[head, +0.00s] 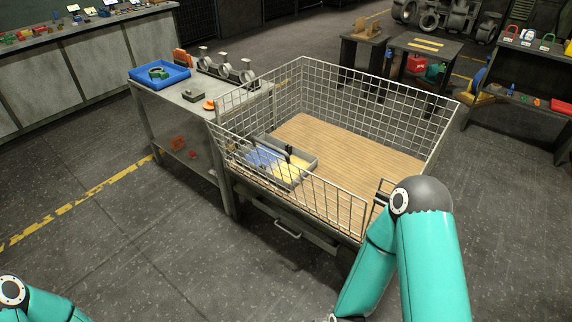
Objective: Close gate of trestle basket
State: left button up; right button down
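The trestle basket (445,125) is a wire-mesh bin with a wooden floor, standing on a grey frame in the middle of the head view. Its back and side walls are tall. Its near side has a lower wire panel (335,205), which looks upright. A short piece of wire frame (381,190) shows at the near right corner, partly hidden by my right arm. I cannot tell which part is the gate or how far open it is. My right arm bends in front of that corner. Both grippers are outside the view.
Inside the basket, a grey tray (312,162) holds blue and yellow items. A metal bench (150,108) with a blue bin (160,74) adjoins the basket on the left. A drawer handle (287,230) sits below the basket. Floor at the front left is clear.

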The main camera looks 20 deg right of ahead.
aim_at(254, 139)
jog(key=u, duration=0.15)
jog(key=i, duration=1.05)
jog(key=z, duration=0.25)
